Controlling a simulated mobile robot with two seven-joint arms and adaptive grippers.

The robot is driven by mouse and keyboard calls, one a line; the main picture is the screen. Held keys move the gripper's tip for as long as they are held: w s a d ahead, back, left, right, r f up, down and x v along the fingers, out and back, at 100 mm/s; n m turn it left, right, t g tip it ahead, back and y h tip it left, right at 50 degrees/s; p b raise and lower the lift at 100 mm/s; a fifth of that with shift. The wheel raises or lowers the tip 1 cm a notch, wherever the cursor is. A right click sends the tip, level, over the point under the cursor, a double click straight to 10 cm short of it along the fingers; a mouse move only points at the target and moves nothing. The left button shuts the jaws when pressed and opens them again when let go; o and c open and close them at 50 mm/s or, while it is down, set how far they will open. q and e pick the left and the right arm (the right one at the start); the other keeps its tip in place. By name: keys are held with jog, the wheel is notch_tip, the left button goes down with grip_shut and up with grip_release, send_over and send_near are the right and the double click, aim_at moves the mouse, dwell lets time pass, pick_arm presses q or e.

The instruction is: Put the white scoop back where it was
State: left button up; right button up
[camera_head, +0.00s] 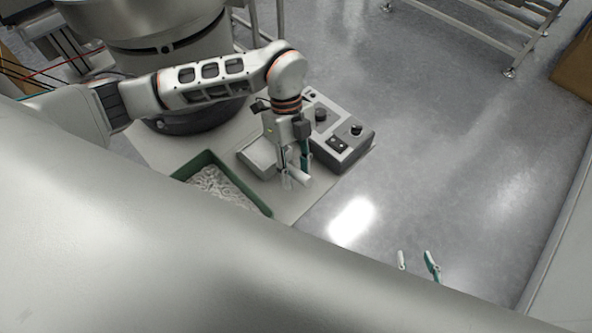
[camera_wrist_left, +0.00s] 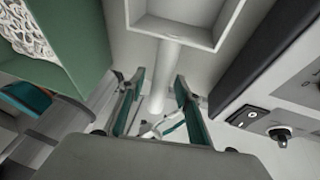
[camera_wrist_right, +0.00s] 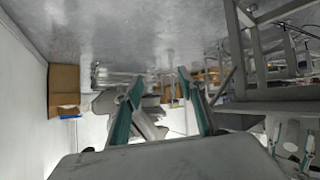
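The white scoop (camera_head: 257,156) lies on the grey tabletop between the green tray and the control box. Its square bowl and its round handle (camera_wrist_left: 166,62) show in the left wrist view. My left gripper (camera_head: 295,180) is over the handle end. Its fingers (camera_wrist_left: 160,77) are open, one on each side of the handle, with gaps beside it. I cannot tell how far above the handle the fingertips are. My right gripper (camera_head: 416,257) is open and empty, over the floor at the lower right; it also shows in the right wrist view (camera_wrist_right: 160,78).
A green tray (camera_head: 258,203) with many white rings stands left of the scoop and shows in the left wrist view (camera_wrist_left: 88,60). A grey control box with black knobs (camera_head: 352,152) stands close on the right. My own body hides the near part of the table. Open floor lies to the right.

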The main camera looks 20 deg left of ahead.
pick_arm(q)
jog(key=shift+r, duration=0.1)
pick_arm(e)
jog(key=shift+s+f, duration=0.1)
pick_arm(q)
jog(key=shift+w+r, duration=0.1)
jog(key=shift+r, duration=0.2)
jog(key=p+v, duration=0.7)
jog(key=v, duration=0.4)
jog(key=shift+r+p, duration=0.25)
jog(key=shift+p, duration=0.1)
pick_arm(e)
jog(key=shift+g+h, duration=0.3)
jog(key=shift+h, duration=0.2)
jog(key=d+r, duration=0.1)
jog(key=r, duration=0.2)
jog(key=d+r, duration=0.1)
jog(key=r, duration=0.1)
jog(key=shift+s+d, duration=0.3)
jog(key=shift+s, duration=0.05)
jog(key=shift+a+r, duration=0.1)
jog(key=shift+a, duration=0.05)
pick_arm(q)
jog(key=shift+f, duration=0.15)
pick_arm(e)
jog(key=shift+w+a, duration=0.1)
